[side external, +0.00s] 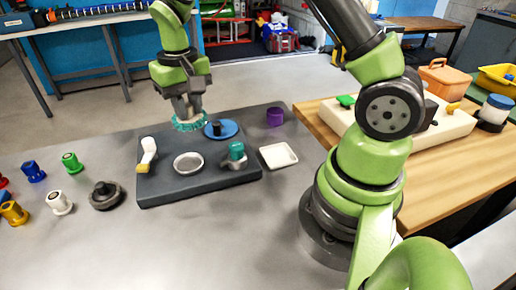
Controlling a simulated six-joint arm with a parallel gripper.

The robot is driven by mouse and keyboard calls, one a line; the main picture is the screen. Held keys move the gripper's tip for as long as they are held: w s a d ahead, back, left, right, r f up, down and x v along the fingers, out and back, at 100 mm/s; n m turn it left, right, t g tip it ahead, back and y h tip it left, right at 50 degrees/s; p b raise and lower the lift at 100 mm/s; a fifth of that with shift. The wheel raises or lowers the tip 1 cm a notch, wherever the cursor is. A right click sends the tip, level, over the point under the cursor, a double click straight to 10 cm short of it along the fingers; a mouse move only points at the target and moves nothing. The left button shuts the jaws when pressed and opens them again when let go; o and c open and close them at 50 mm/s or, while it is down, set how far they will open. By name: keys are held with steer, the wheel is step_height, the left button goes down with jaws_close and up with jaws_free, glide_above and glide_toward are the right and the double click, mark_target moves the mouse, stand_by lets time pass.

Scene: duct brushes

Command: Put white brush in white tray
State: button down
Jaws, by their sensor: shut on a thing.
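My gripper (187,112) points down above the back part of a dark grey board (215,180). It is shut on a teal, ring-shaped brush (190,124) with a bristly rim, held above the board. A white piece with a yellow end (147,154), possibly the white brush, stands at the board's left side, apart from my gripper.
The board also bears a round white-rimmed dish (188,163), a blue disc (221,130) and a teal-topped grey part (236,153). A purple cup (275,117) stands behind the tray. Several coloured knobs (60,202) and a dark round part (105,195) lie left.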

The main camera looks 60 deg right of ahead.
steer(key=s+d+f+n, duration=0.2)
steer(key=s+d, duration=0.5)
steer(key=d, duration=0.2)
steer(key=n, duration=0.3)
glide_above(278, 156)
step_height(278, 156, down, 7)
steer(key=shift+r, duration=0.15)
steer(key=shift+f, duration=2.05)
steer(key=c, duration=1)
jaws_free()
steer(key=shift+f, duration=0.1)
